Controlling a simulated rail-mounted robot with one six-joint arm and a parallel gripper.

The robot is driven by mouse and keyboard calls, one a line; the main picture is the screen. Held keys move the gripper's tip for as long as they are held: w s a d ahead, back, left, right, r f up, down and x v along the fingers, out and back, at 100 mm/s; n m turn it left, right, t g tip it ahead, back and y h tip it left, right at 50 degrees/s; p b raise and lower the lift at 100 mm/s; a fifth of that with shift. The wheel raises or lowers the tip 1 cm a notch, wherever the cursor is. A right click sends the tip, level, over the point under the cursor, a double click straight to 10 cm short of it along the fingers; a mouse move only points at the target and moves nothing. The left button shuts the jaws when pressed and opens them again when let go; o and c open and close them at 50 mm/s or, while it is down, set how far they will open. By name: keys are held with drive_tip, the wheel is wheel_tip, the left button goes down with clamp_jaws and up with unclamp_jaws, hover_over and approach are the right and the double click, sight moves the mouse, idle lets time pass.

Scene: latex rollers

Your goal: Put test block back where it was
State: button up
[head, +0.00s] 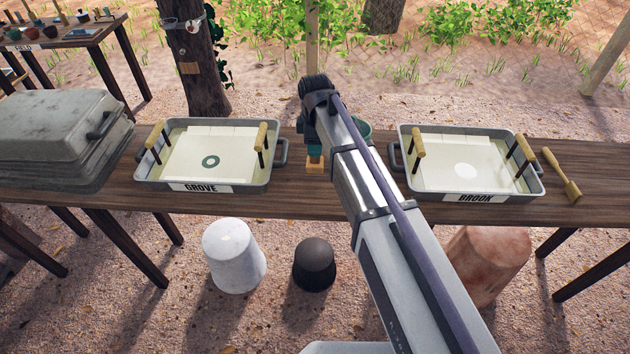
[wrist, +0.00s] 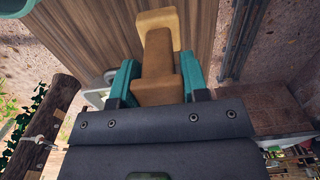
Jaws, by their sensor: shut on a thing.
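The test block, a brown wooden block (wrist: 158,55) with a lighter tan end, sits between the teal fingers of my gripper (wrist: 160,82) in the wrist view. My gripper is shut on it. In the head view the gripper (head: 314,150) points down over the middle of the table, between the two trays. The block's orange-tan lower part (head: 315,166) shows just below the fingers, at or close to the tabletop. I cannot tell whether it touches the wood.
The GROVE tray (head: 269,183), with a dark ring on its sheet, lies left. The BROOK tray (head: 416,187), with a white disc, lies right. A green bowl (head: 365,127) is partly hidden behind my arm.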

sight(315, 165)
wheel_tip(315, 165, down, 9)
drive_tip(key=b, duration=0.7)
drive_tip(key=o, duration=0.9)
drive_tip(key=shift+r, duration=0.2)
drive_tip(key=shift+o, duration=0.2)
wheel_tip(315, 165, up, 13)
drive_tip(key=p, duration=1.2)
drive_tip(key=shift+f+p, duration=0.2)
drive_tip(key=shift+p, duration=0.2)
drive_tip(key=shift+f, duration=0.1)
